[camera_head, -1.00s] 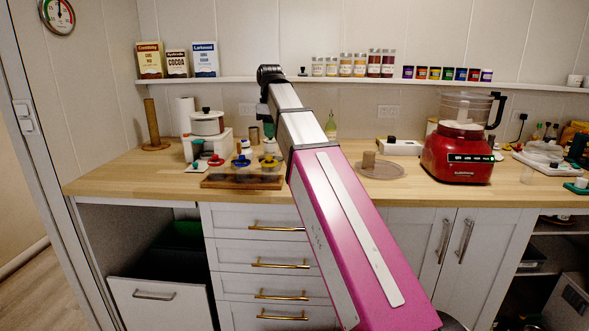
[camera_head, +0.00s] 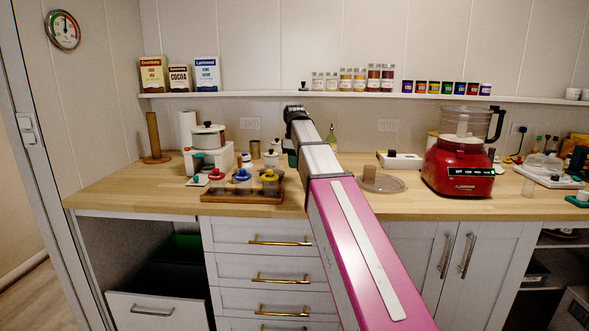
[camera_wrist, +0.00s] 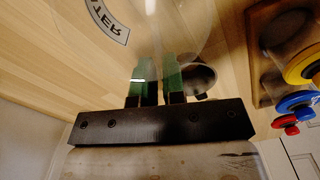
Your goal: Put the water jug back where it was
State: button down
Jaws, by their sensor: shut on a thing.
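In the wrist view, the clear water jug (camera_wrist: 172,38) shows as a see-through round body with a curved label (camera_wrist: 106,22) reading "TER", the rest cut off. My gripper (camera_wrist: 158,80) has green-padded fingers and is shut on the jug. The exact part gripped is hard to make out through the clear wall. Wooden counter shows behind the jug, and I cannot tell whether the jug touches it. In the head view, my arm hides the jug and most of the gripper.
A wooden rack (camera_head: 243,194) with colour-lidded jars stands left of my arm; it also shows at the wrist view's right (camera_wrist: 262,50). A clear round tray (camera_head: 383,184) and a red food processor (camera_head: 458,165) stand to the right. A shelf (camera_head: 250,95) runs along the wall.

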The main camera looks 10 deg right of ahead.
jog(key=shift+f, duration=1.1)
jog(key=shift+f, duration=0.15)
jog(key=c, duration=1.2)
grip_release()
notch_tip(320, 180, up, 12)
jog(key=shift+r, duration=0.15)
